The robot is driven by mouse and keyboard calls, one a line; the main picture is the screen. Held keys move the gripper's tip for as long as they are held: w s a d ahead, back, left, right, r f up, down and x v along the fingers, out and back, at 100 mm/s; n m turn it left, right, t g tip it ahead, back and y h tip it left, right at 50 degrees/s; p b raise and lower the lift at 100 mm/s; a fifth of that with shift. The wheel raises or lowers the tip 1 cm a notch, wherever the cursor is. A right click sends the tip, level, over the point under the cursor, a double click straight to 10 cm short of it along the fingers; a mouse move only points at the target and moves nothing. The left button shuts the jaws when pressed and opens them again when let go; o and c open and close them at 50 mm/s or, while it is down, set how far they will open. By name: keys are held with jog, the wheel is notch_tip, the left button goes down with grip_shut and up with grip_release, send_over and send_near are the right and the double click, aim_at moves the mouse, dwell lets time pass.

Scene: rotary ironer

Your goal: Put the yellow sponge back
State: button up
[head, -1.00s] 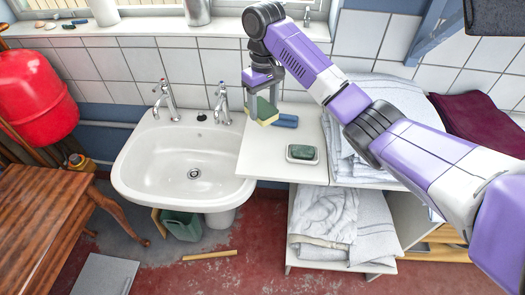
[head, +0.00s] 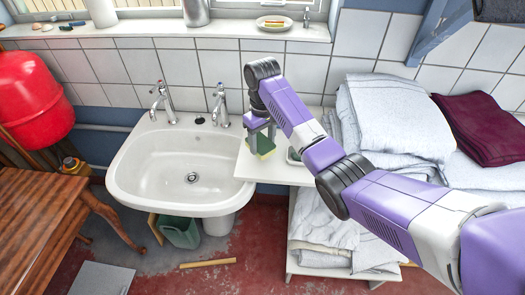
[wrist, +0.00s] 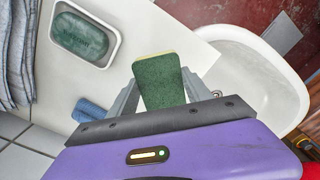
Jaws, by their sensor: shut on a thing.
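My gripper (head: 260,140) is shut on the yellow sponge (head: 264,146), which has a dark green scouring side. The wrist view shows that green side (wrist: 160,82) and a thin yellow edge between the fingers. The sponge is over the white counter (head: 240,170), close to the right rim of the washbasin (head: 180,165). I cannot tell whether it touches the counter.
A soap dish with green soap (wrist: 85,37) and a blue item (wrist: 90,110) lie on the counter. Folded white linen (head: 390,120) is stacked to the right. Two taps (head: 220,105) stand on the basin. A plate (head: 274,24) is on the windowsill.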

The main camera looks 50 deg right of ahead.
aim_at(262, 144)
jog(key=shift+f, duration=2.1)
jog(key=shift+f, duration=0.1)
jog(key=o, duration=1.5)
jog(key=shift+c, duration=0.2)
notch_tip(262, 144, up, 11)
jog(key=shift+r+p, duration=0.1)
jog(key=shift+p, duration=0.6)
jog(key=shift+r+p, duration=0.5)
jog(key=shift+r, duration=0.05)
